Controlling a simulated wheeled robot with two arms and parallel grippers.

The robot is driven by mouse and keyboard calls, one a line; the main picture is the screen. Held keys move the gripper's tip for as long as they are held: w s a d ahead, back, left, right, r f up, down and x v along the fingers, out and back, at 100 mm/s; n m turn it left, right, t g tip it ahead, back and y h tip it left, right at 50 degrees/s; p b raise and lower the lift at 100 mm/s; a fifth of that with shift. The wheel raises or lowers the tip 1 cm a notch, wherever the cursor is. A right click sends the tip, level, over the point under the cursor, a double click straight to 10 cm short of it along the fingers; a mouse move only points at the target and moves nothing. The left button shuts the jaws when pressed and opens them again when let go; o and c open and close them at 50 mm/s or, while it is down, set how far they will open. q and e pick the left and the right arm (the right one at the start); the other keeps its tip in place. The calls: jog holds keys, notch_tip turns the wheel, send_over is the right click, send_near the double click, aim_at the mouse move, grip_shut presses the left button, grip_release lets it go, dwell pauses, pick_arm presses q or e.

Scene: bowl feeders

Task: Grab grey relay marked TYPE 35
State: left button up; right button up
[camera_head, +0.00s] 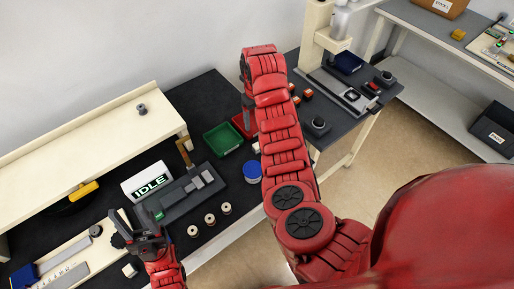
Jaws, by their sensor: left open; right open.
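I cannot pick out a grey relay with a readable TYPE 35 mark in the head view. Small grey blocks (202,180) sit on a dark grey fixture (180,198) on the left bench. My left gripper (128,232) is open and empty at the fixture's lower left end, above the black bench top. My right arm reaches up the middle of the view and bends down at its far end. My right gripper (247,108) is open beside a red bin (240,127), partly hidden by my own arm.
A white IDLE display (147,181) stands behind the fixture. A green bin (222,138), a blue round container (252,171) and several cream spools (210,219) are on the bench. A cream shelf (80,150) runs along the wall. A press station (345,85) stands at the upper right.

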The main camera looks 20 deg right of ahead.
jog(key=b, duration=0.5)
send_over(257, 145)
jog(key=f, duration=0.9)
jog(key=shift+s+a, duration=0.2)
jog(key=shift+s, duration=0.1)
jog(key=shift+f+p, duration=0.75)
jog(key=shift+p, duration=0.15)
jog(key=shift+f, duration=0.25)
jog(key=shift+w+f+p, duration=0.1)
jog(key=shift+f+p, duration=0.15)
jog(key=shift+p, duration=0.2)
notch_tip(257, 145, down, 2)
jog(key=shift+w+d+f+p, duration=0.15)
jog(key=shift+f+p, duration=0.1)
jog(key=shift+p, duration=0.45)
jog(key=shift+f, duration=1.1)
grip_shut()
